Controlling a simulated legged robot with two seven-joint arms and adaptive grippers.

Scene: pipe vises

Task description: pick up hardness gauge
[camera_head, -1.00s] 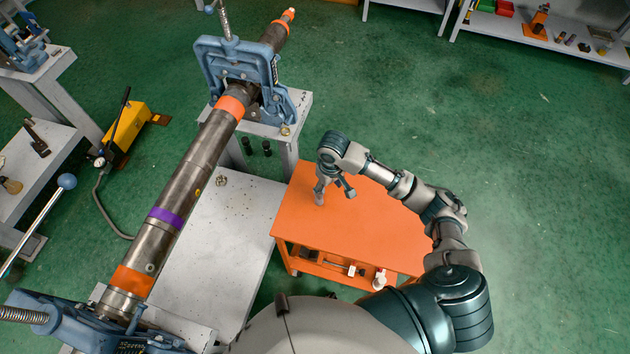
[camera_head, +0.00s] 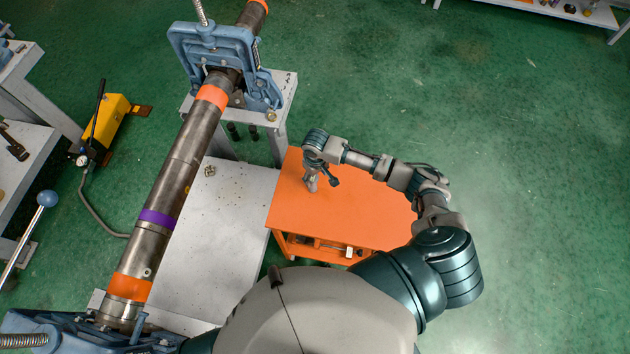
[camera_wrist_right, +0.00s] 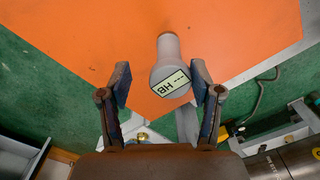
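The hardness gauge (camera_wrist_right: 169,66) is a grey, narrow-necked device with a round head and a small display reading "HB". In the right wrist view it stands over the orange table top (camera_wrist_right: 210,25), between the fingers of my right gripper (camera_wrist_right: 160,88). The fingers are spread, with a gap on each side of the gauge. In the head view my right gripper (camera_head: 321,182) hangs over the left part of the orange table (camera_head: 365,215), and the gauge (camera_head: 311,184) shows only as a small grey shape beside it. My left gripper is not in view.
A long pipe (camera_head: 182,165) with orange and purple bands runs through blue vises (camera_head: 215,50) left of the table. A grey plate (camera_head: 225,225) lies between them. A yellow pump (camera_head: 112,118) stands on the green floor at left. Open floor lies right of the table.

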